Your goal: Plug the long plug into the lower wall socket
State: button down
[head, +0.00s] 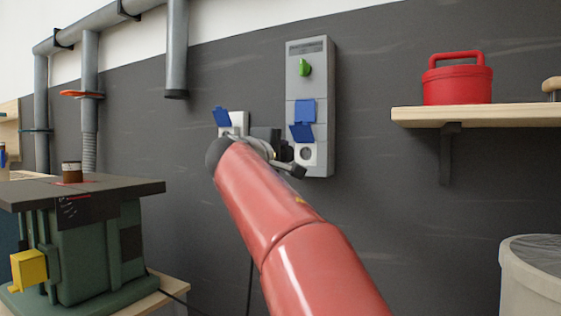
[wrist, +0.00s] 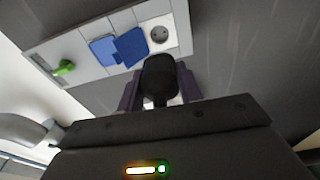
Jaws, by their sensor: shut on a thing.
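The lower wall socket (head: 307,154) is a white round outlet at the bottom of a grey wall panel (head: 325,75). Its blue flap (head: 301,132) is raised. In the wrist view the socket (wrist: 159,35) is beyond the plug, its face bare. My gripper (head: 288,160) is beside the panel's lower left, mostly hidden by my red arm. In the wrist view its purple fingers (wrist: 160,92) are shut on a black plug (wrist: 160,75). The plug points toward the panel and appears apart from the socket; its pins are not visible.
A second blue flap (head: 305,110) above is closed, below a green knob (head: 305,68). Another white socket (head: 231,123) with a raised flap is to the left. A shelf (head: 475,116) with a red box (head: 457,80) is right; a green machine (head: 90,245) is left.

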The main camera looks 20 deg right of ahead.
jog(key=shift+w+d+f+g+h, duration=0.1)
jog(key=shift+w+f+g+h, duration=0.1)
jog(key=shift+g+h, duration=0.35)
jog(key=shift+d+m+g, duration=0.25)
jog(key=shift+d+m, duration=0.05)
jog(key=shift+p+x, duration=1.8)
jog(key=shift+x, duration=2.15)
jog(key=shift+p+x, duration=0.4)
jog(key=shift+x, duration=0.45)
jog(key=c, duration=0.9)
grip_release()
jog(key=shift+d+r, duration=0.1)
jog(key=shift+o, duration=0.2)
jog(key=shift+r, duration=0.1)
